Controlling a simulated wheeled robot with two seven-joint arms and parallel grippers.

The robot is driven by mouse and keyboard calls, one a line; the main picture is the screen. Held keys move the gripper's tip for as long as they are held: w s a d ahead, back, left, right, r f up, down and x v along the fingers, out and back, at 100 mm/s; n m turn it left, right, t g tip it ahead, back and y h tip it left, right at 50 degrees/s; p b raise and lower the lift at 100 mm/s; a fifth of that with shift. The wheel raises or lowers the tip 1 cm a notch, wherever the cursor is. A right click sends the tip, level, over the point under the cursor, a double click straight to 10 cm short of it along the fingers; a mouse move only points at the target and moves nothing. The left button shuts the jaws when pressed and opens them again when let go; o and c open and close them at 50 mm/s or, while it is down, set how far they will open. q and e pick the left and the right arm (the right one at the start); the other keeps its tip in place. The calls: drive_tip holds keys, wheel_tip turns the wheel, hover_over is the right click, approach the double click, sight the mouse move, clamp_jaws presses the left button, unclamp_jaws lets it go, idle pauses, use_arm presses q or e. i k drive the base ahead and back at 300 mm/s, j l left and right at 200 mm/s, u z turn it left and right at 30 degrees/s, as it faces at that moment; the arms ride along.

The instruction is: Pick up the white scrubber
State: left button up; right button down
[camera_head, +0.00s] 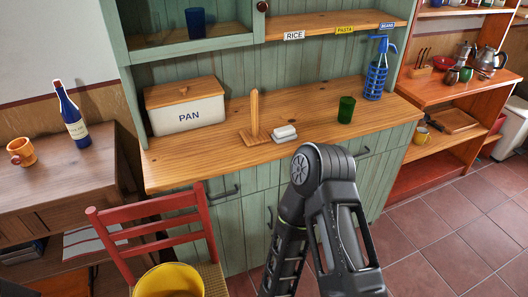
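A small white block, which looks like the white scrubber (285,131), lies on the wooden counter (210,147) of the green cupboard. It seems to rest on a pale, flat piece, perhaps a dish. It is just right of an upright wooden stand (254,114). Neither of my grippers is in view. One of my dark arms rises from the bottom edge, right of the middle, and bends in front of the cupboard, below the scrubber. Its gripper end is not visible. Nothing covers the scrubber.
A PAN box (187,112) stands left on the counter; a green cup (346,109) and a blue bottle (376,72) stand right. A red chair (155,231) with a yellow bucket (169,281) is in front, at left. Tiled floor (440,225) is clear at right.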

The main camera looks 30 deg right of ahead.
sight(287, 133)
drive_tip(key=l+u, duration=0.15)
drive_tip(key=l, duration=0.2)
drive_tip(key=k+l+u, duration=0.15)
drive_tip(key=l, duration=0.2)
drive_tip(key=k+l+u, duration=0.2)
drive_tip(key=l, duration=0.15)
drive_tip(key=l+u, duration=0.15)
drive_tip(key=l, duration=0.2)
drive_tip(key=i+l+u, duration=0.15)
drive_tip(key=l, duration=0.25)
drive_tip(key=i+l+u, duration=0.15)
drive_tip(key=l, duration=0.25)
drive_tip(key=l+u, duration=0.2)
drive_tip(key=l, duration=0.2)
